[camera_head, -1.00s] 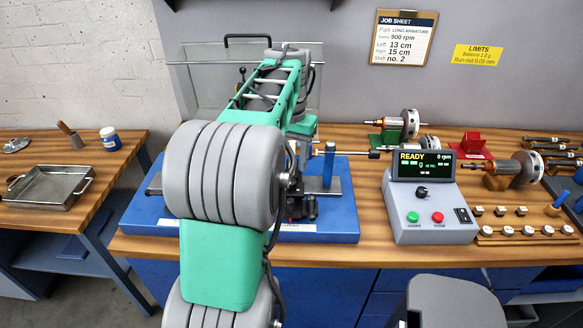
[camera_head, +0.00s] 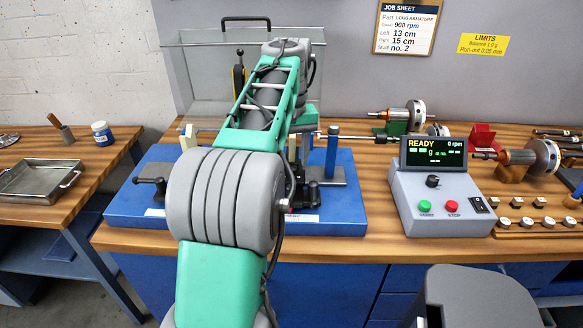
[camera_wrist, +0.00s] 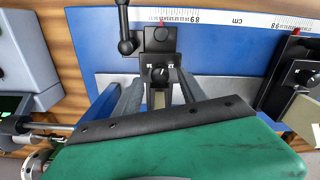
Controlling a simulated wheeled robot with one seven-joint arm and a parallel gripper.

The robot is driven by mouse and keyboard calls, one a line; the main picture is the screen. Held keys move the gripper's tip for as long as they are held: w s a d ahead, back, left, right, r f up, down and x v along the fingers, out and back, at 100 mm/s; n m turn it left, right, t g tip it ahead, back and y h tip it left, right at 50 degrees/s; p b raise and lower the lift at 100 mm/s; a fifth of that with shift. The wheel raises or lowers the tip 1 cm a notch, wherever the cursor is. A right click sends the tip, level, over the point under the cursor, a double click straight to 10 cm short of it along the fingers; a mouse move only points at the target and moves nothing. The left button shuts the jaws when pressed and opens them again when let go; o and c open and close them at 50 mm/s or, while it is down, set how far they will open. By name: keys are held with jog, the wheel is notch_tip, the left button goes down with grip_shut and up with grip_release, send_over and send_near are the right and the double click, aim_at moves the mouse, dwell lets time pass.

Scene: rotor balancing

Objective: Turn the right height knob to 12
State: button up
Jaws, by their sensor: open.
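The right height knob (camera_wrist: 161,74) is a small black dial on a dark block of the right support, near the middle of the wrist view. Small white marks flank it, but its exact setting is too small to read. My gripper (camera_wrist: 157,95) is open, with one grey finger on each side of the block, the fingertips close to the knob. I cannot tell whether they touch it. In the head view my arm hides the gripper and the knob. A similar dial (camera_wrist: 305,77) shows on the other support at the right of the wrist view.
The blue machine base (camera_head: 345,215) carries a blue post (camera_head: 332,150). The control console (camera_head: 437,195) reads READY, 0 rpm, to its right. A black lever (camera_wrist: 126,45) stands beside the knob's block. The job sheet (camera_head: 406,27) lists left 13 cm, right 15 cm.

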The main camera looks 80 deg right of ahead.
notch_tip(320, 180, down, 2)
grip_shut()
dwell(0.6)
